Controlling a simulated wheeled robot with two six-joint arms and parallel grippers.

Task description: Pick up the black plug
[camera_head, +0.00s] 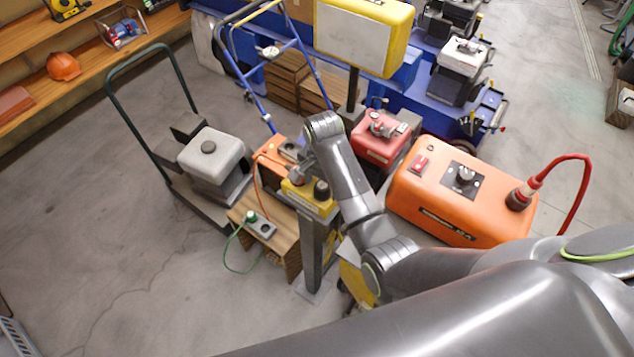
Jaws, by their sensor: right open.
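A dark, rounded piece that looks like the black plug (321,190) sits on the yellow box (308,204) on top of a grey post (316,252). My right arm reaches in from the lower right and bends down there. My right gripper (299,181) is open, just left of the black plug and over the yellow box. The gripper is small and partly hidden by my wrist, so I cannot tell whether it touches anything. My left gripper does not show.
A wooden crate (284,246) beside the post holds a grey socket with a green plug (251,216). An orange machine (458,195) with a red cable stands right of my arm. A grey-engined aerator (212,157) stands left. Open floor lies at lower left.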

